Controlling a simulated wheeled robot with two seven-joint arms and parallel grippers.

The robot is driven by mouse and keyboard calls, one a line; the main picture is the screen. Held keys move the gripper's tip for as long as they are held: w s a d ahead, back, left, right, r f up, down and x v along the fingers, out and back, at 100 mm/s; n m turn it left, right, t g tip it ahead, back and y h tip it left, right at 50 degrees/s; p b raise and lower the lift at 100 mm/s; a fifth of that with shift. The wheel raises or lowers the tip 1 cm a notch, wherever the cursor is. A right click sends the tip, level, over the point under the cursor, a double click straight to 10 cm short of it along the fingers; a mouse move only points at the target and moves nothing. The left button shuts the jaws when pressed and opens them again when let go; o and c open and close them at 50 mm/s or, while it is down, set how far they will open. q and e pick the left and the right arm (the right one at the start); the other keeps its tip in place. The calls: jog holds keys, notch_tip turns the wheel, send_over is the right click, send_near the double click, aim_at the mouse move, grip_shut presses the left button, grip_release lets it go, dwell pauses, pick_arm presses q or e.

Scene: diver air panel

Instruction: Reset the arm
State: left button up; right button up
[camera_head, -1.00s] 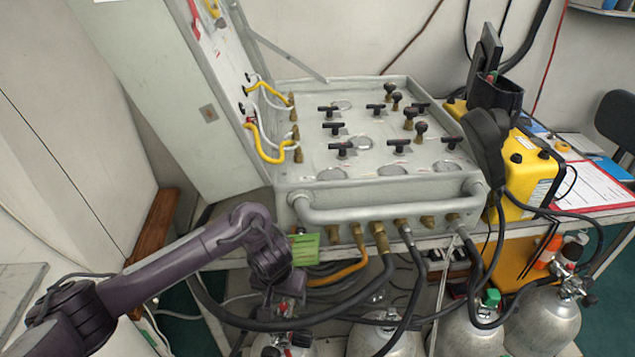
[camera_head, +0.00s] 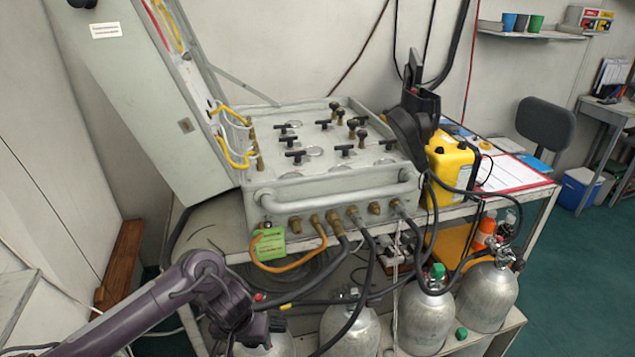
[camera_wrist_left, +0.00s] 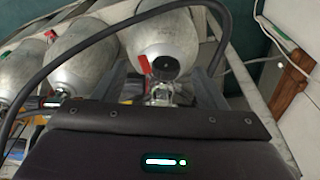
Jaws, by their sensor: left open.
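My left arm comes in from the lower left in the head view, dark purple-grey and bent at the wrist. My left gripper (camera_head: 250,326) points down in front of the leftmost grey gas cylinder (camera_head: 279,343), below the panel's front edge. In the left wrist view my dark gripper housing fills the bottom, and the cylinder with its valve (camera_wrist_left: 160,92) lies just beyond it. The gripper is open, and I see nothing held in it. Whether the fingers touch the valve cannot be told. My right gripper is not in view.
The grey air panel (camera_head: 330,190) with black knobs and an open lid stands on the bench above the gripper. Black hoses (camera_head: 362,290) and an orange hose hang close by. Several cylinders stand below. A yellow box (camera_head: 452,172) sits right of the panel.

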pick_arm(q)
jog(key=s+d+f+h, duration=0.1)
jog(key=d+f+h, duration=0.4)
jog(key=f, duration=0.6)
jog(key=s+f, duration=0.3)
jog(key=f, duration=0.4)
jog(key=s+f, duration=0.3)
jog(key=f, duration=0.3)
jog(key=s+a+f+y, duration=0.2)
jog(key=s+a+f, duration=0.4)
jog(key=s+f, duration=0.65)
jog(key=s+a+f+y, duration=0.1)
jog(key=s+a+f, duration=0.2)
jog(key=s, duration=0.7)
jog(key=s+a+f+m+g+y, duration=0.1)
jog(key=s+a, duration=0.3)
jog(key=s, duration=0.6)
jog(key=shift+s+f+m+y, duration=0.35)
jog(key=shift+f+y, duration=0.25)
jog(key=shift+f, duration=0.3)
jog(key=shift+d, duration=0.1)
